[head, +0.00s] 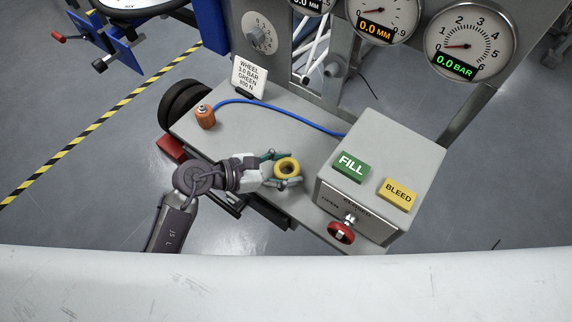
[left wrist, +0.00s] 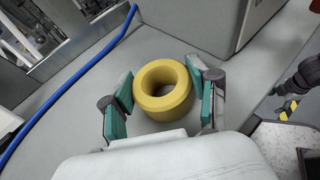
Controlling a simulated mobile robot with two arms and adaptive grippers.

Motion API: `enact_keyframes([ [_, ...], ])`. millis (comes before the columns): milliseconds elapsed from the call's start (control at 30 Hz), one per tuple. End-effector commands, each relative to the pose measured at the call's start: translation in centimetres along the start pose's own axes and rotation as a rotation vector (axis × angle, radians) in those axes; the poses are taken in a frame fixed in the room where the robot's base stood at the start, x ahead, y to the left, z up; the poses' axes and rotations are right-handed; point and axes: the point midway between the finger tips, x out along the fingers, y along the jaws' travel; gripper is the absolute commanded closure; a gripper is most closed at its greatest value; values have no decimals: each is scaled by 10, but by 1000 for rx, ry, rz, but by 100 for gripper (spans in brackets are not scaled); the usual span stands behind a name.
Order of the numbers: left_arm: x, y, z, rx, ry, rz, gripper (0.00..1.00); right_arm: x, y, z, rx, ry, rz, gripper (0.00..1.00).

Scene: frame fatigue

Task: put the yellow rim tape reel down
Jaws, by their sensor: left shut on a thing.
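The yellow rim tape reel (head: 287,167) is a thick ring with a round hole, over the front part of the grey bench top (head: 265,125). My left gripper (head: 283,169) is shut on it, coming from the left. In the left wrist view the reel (left wrist: 162,90) sits between the two green-padded fingers (left wrist: 163,100), its hole facing up. The reel is low over the bench top; I cannot tell whether it touches.
A grey control box with a green FILL button (head: 350,166), yellow BLEED button (head: 397,194) and red knob (head: 341,233) stands right of the reel. A blue hose (head: 285,109) runs behind, from an orange fitting (head: 205,117). A sign (head: 248,76) stands at the back left. Bench between hose and gripper is clear.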

Motion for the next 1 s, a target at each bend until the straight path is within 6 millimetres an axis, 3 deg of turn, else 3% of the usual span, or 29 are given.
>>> enact_keyframes([
  [267,1,0,-2,1,0,1,82,2,0,1,1,-2,0,26],
  [300,1,0,-2,1,0,1,39,2,0,1,1,-2,0,26],
  [433,0,0,-2,0,0,1,17,2,0,1,1,-3,0,26],
  [800,-1,0,2,0,-1,1,15,-1,0,2,2,-3,0,26],
  [1000,-27,0,-2,4,3,2,15,6,0,3,2,-4,0,26],
])
